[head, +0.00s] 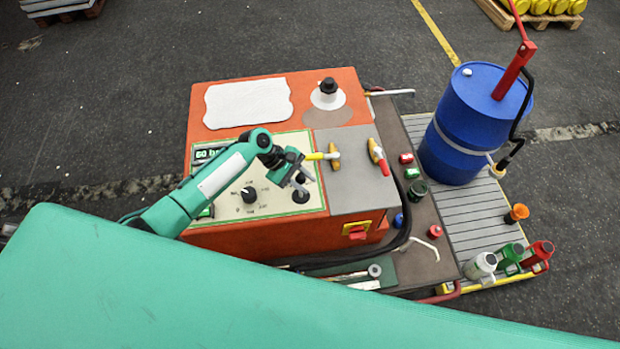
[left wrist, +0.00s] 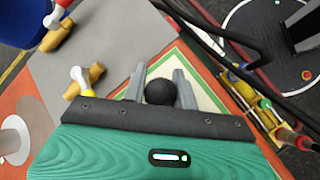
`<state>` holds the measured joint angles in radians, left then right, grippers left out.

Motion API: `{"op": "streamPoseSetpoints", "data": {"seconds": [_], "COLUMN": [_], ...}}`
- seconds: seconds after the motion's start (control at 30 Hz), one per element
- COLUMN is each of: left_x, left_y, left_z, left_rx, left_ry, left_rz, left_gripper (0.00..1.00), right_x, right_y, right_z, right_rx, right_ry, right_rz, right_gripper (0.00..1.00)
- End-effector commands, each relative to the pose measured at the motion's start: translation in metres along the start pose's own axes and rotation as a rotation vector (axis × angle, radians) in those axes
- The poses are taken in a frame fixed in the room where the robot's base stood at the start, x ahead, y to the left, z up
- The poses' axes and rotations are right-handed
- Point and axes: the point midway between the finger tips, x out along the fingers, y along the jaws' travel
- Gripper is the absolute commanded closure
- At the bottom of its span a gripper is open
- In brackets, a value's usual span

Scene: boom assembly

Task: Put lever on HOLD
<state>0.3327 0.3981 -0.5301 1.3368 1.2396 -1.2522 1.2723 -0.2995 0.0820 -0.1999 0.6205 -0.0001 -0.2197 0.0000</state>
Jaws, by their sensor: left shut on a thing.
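The lever with a round black ball knob (head: 300,196) stands at the right edge of the cream, green-bordered control panel (head: 228,207) on the orange machine. My left gripper (head: 299,186) reaches over the panel from the left and is shut on the lever's knob. In the left wrist view the black ball knob (left wrist: 160,92) sits between the two grey fingers of my left gripper (left wrist: 160,84). The lever's shaft and base are mostly hidden by the gripper. I cannot read a HOLD mark in either view. My right gripper is not in view.
A black dial (head: 249,195) is left of the lever. Two yellow-bodied valves, one with a red handle (head: 384,168), stand to the right. A black knob on a white base (head: 328,88) is behind. A blue drum (head: 470,120) stands on the slatted platform (head: 468,210).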

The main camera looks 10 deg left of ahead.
Motion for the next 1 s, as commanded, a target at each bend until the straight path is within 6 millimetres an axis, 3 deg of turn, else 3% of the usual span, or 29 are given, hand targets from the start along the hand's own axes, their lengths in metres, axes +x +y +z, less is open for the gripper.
{"op": "streamPoseSetpoints", "data": {"seconds": [0.37, 0.4, 0.5, 0.83, 1.0], "left_x": [-0.001, -0.001, -0.001, -0.004, -0.026], "left_y": [-0.002, -0.002, -0.002, -0.001, -0.002], "left_z": [-0.001, -0.001, -0.001, -0.002, -0.004], "left_rx": [0.008, 0.008, 0.007, 0.007, 0.008], "left_ry": [-0.011, -0.011, -0.011, -0.010, -0.009], "left_rz": [0.014, 0.014, 0.014, 0.014, 0.015], "left_gripper": [1.00, 0.66, 0.49, 0.49, 0.49], "right_x": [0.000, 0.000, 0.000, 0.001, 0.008], "right_y": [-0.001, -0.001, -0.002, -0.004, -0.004], "right_z": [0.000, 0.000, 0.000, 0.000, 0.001], "right_rx": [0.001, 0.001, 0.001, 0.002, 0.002], "right_ry": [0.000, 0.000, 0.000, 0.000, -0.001], "right_rz": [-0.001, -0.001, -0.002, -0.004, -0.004], "right_gripper": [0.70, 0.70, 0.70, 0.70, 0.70]}}
